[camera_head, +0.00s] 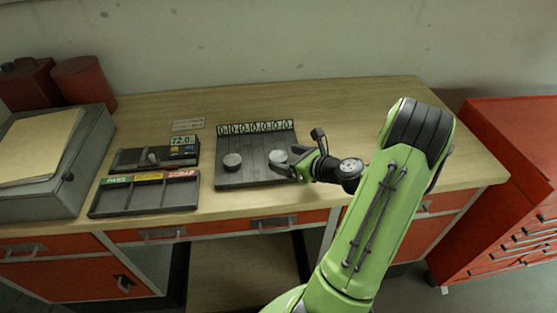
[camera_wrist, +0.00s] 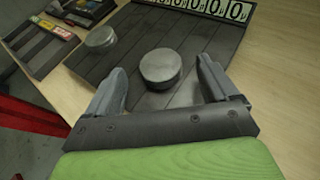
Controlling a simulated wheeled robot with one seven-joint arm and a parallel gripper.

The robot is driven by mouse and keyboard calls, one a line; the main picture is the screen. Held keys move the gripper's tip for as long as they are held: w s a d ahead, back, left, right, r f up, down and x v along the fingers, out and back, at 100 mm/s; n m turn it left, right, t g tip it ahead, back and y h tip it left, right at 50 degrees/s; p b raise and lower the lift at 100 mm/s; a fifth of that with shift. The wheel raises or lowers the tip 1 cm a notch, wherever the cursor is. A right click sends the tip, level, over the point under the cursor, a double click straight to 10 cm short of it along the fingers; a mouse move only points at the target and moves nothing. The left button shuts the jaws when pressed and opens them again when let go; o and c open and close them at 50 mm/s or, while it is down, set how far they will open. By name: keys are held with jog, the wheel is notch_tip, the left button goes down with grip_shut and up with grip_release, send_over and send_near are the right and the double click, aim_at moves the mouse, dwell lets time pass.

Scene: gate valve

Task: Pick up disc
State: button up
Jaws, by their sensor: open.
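Two grey metal discs lie on a dark slatted board (camera_head: 257,176). The right disc (camera_head: 278,156) is close to my gripper (camera_head: 290,165), which partly overlaps it in the head view. In the wrist view this disc (camera_wrist: 160,68) sits just beyond and between the two open fingers of my gripper (camera_wrist: 160,85), with nothing held. The left disc (camera_head: 232,161) lies apart on the same board, and it also shows in the wrist view (camera_wrist: 101,40), left of my left finger. I cannot tell how high my fingers are above the board.
A row of number tiles (camera_head: 255,128) lines the board's back edge. A tray with PASS and SCRAP labels (camera_head: 145,193) and a device with a 72.0 display (camera_head: 155,155) lie to the left. A grey case (camera_head: 60,150) stands farther left. The wooden bench (camera_head: 350,105) is clear behind.

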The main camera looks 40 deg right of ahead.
aim_at(282, 159)
jog(key=x, duration=0.3)
jog(key=shift+s, duration=0.2)
jog(key=shift+c, duration=0.8)
jog(key=c, duration=1.3)
jog(key=shift+r, duration=0.15)
notch_tip(282, 159, up, 10)
jog(key=p, duration=0.3)
